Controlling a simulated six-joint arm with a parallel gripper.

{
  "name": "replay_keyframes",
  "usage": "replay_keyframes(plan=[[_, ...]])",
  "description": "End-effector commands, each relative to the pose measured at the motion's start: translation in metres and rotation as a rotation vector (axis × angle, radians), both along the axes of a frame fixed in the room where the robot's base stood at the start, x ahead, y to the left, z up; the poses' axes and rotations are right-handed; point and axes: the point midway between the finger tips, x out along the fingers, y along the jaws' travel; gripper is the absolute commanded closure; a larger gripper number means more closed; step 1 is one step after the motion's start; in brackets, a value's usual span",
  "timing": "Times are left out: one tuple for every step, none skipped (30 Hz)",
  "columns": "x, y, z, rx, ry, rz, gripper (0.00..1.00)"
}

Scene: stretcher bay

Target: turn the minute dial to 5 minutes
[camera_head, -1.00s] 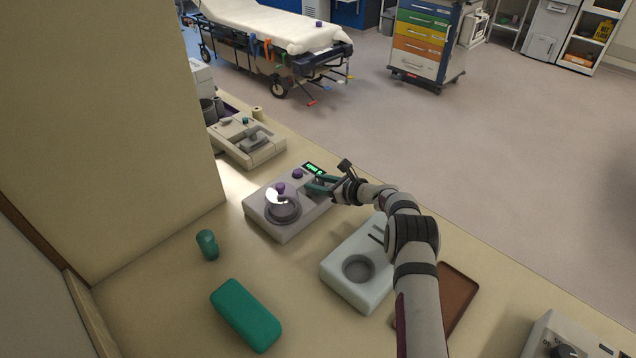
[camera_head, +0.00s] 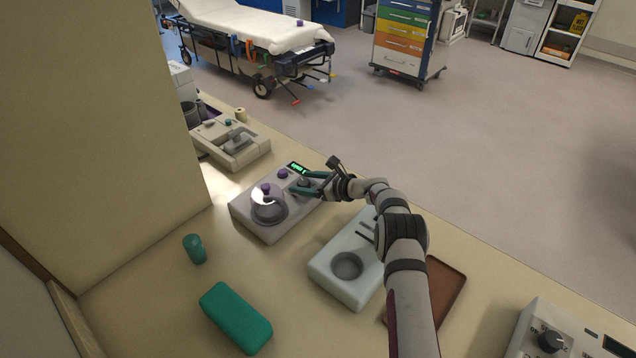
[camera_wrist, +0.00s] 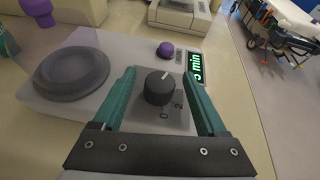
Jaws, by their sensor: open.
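The minute dial (camera_wrist: 158,90) is a dark round knob with a light pointer line, on a grey device (camera_head: 262,222). In the wrist view "0" and "2" show beside it, and its line points up and slightly right. My gripper (camera_wrist: 159,76) is open, one teal finger on each side of the dial, with visible gaps. In the head view my gripper (camera_head: 298,188) is at the device's right part and partly hides the dial (camera_head: 304,182). The green display (camera_wrist: 196,66) reads "min" after a digit that I cannot read surely.
A purple button (camera_wrist: 165,50) sits beyond the dial. A clear dome with a purple knob (camera_head: 266,187) covers the device's left part. A pale block with a round well (camera_head: 347,266), a teal case (camera_head: 236,318) and a teal cup (camera_head: 194,248) stand nearer on the counter.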

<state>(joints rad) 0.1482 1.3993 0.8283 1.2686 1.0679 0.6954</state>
Motion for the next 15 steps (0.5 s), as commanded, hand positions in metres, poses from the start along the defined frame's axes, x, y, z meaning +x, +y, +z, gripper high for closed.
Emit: replay_keyframes(plan=[[-0.003,-0.006,0.004,0.001,-0.001,-0.002,0.25],[-0.007,-0.010,0.006,0.001,0.000,-0.003,0.25],[-0.013,-0.017,0.010,0.001,0.001,-0.004,0.25],[-0.017,-0.023,0.013,0.001,0.001,-0.005,0.25],[-0.023,-0.030,0.017,0.001,0.000,-0.004,0.25],[-0.031,-0.039,0.022,0.001,-0.001,-0.005,0.25],[-0.036,-0.046,0.026,0.001,-0.001,-0.005,0.25],[-0.042,-0.053,0.030,0.000,0.000,-0.005,0.25],[-0.050,-0.062,0.034,0.001,-0.001,-0.005,0.25],[-0.055,-0.069,0.038,0.001,-0.001,-0.005,0.25],[-0.061,-0.075,0.041,0.001,-0.002,-0.004,0.25],[-0.067,-0.083,0.045,0.000,-0.002,-0.005,0.25],[-0.071,-0.087,0.048,0.001,-0.003,-0.004,0.25],[-0.075,-0.092,0.050,0.001,-0.001,-0.004,0.25],[-0.079,-0.097,0.053,0.000,-0.002,-0.002,0.25]])
